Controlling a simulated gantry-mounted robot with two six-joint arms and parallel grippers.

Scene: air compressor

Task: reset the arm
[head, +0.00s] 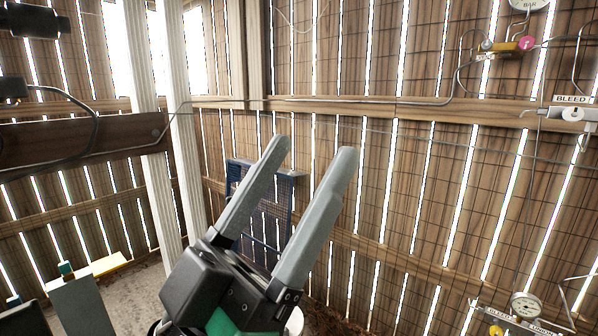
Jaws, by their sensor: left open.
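My left gripper (312,156) is in the lower middle of the head view. Its two long grey fingers point up and to the right, spread apart with nothing between them. Its black body with a green part is at the bottom edge. It shows in front of the slatted wood wall, touching nothing that I can see. My right gripper is not in view.
A blue mesh frame (237,172) stands behind the left gripper's fingers. Pipework with a BLEED label (571,99) is at the upper right. A pressure gauge (525,306) and more labelled fittings are at the lower right. White posts (183,130) stand at left.

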